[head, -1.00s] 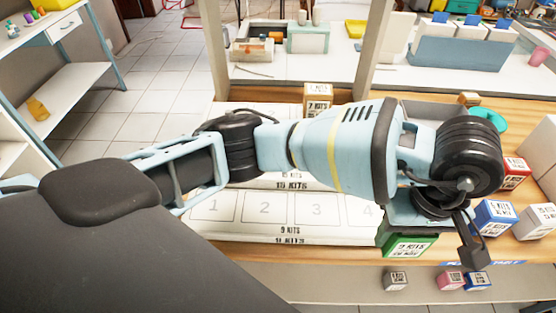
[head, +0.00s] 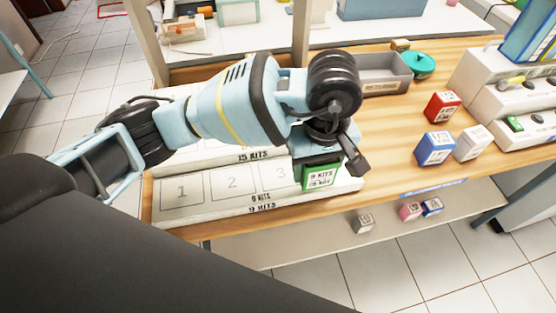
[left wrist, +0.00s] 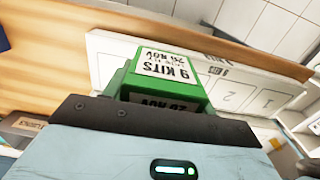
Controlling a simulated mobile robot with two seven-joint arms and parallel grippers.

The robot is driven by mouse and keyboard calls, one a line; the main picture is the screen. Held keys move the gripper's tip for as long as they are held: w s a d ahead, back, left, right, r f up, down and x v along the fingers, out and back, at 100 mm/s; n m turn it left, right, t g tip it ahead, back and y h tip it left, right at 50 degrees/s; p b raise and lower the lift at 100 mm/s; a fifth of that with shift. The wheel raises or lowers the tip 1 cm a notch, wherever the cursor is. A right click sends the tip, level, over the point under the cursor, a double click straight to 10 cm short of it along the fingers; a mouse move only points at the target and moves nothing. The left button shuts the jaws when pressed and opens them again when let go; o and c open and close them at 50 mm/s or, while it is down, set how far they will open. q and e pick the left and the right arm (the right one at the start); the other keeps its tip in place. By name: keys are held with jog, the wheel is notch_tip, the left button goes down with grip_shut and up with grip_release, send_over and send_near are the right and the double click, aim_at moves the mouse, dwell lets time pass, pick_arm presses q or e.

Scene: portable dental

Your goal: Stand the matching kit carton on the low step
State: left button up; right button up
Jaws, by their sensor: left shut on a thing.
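The green carton (head: 320,177) reads "9 KITS" on its label. My left gripper (head: 322,158) is shut on it from above, and the carton looks upright. It is at the right end of the low white step (head: 178,208), which is also labelled "9 KITS" and has numbered squares 1, 2 and 3 showing. The arm and carton hide the square beyond 3. I cannot tell whether the carton's base touches the step. In the left wrist view the green carton (left wrist: 168,68) sits in the jaws, with the numbered step (left wrist: 240,98) beside it. My right gripper is not in view.
A higher step labelled "15 KITS" (head: 253,155) rises behind. Red (head: 442,107), blue (head: 435,149) and white (head: 474,143) cartons stand on the wooden table to the right. A grey tray (head: 385,88) and teal bowl (head: 422,65) are behind. Small cartons lie on a shelf below.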

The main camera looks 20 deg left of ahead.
pick_arm(q)
send_over(281, 173)
jog(key=d, duration=0.1)
jog(key=shift+f+p, duration=0.3)
jog(key=shift+p, duration=0.1)
jog(key=f, duration=0.1)
jog(key=a+f, duration=0.1)
jog(key=f, duration=0.1)
jog(key=shift+f, duration=0.3)
jog(key=shift+f, duration=0.15)
jog(key=o, duration=1)
notch_tip(281, 173, up, 12)
jog(key=shift+r+p, duration=0.2)
jog(key=shift+p, duration=0.15)
